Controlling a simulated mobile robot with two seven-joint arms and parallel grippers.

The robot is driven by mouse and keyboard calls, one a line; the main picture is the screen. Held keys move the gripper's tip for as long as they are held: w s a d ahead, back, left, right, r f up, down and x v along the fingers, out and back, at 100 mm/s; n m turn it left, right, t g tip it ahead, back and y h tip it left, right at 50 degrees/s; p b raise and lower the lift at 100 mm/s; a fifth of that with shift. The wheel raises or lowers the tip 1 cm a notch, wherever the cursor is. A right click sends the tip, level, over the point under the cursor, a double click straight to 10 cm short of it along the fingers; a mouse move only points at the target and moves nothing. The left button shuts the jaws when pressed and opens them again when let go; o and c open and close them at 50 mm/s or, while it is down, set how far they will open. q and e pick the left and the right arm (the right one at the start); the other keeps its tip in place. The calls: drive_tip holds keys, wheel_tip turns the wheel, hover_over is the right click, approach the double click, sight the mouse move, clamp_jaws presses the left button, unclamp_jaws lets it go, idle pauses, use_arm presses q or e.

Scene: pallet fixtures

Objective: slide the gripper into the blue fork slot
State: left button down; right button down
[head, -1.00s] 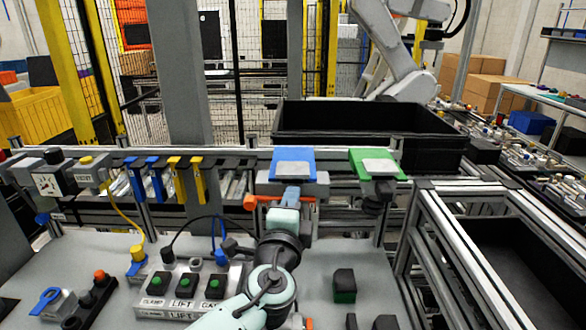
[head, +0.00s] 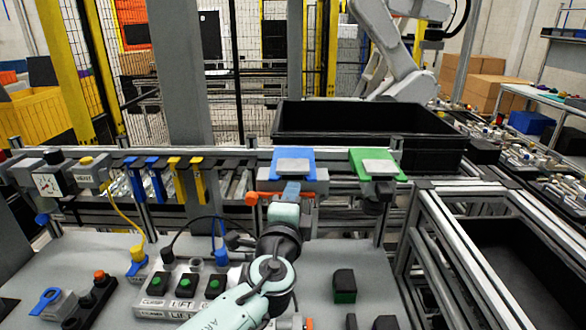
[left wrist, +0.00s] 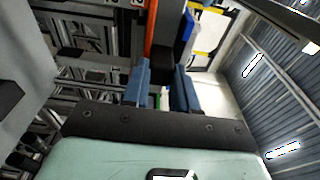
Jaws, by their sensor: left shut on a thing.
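The blue fork slot (head: 293,163) is a blue fixture with a grey plate on top, mounted on the rail in the middle of the head view. Its blue side also shows in the left wrist view (left wrist: 187,30). My left gripper (head: 291,188) is right in front of and below it, at the grey block under the blue top. In the left wrist view my two blue fingers (left wrist: 161,82) stand apart with a dark part between them, and I am shut on that part of the fixture. How deep the fingers sit is hidden. My right gripper is not in view.
An orange bar (head: 262,198) runs across just by my fingers. A green fixture (head: 378,164) is to the right, and blue and yellow hangers (head: 178,180) are to the left. A button box (head: 186,287) is on the panel below. A black bin (head: 365,122) stands behind.

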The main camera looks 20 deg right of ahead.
use_arm(q)
drive_tip(key=shift+r+b, duration=0.1)
drive_tip(key=shift+b, duration=0.25)
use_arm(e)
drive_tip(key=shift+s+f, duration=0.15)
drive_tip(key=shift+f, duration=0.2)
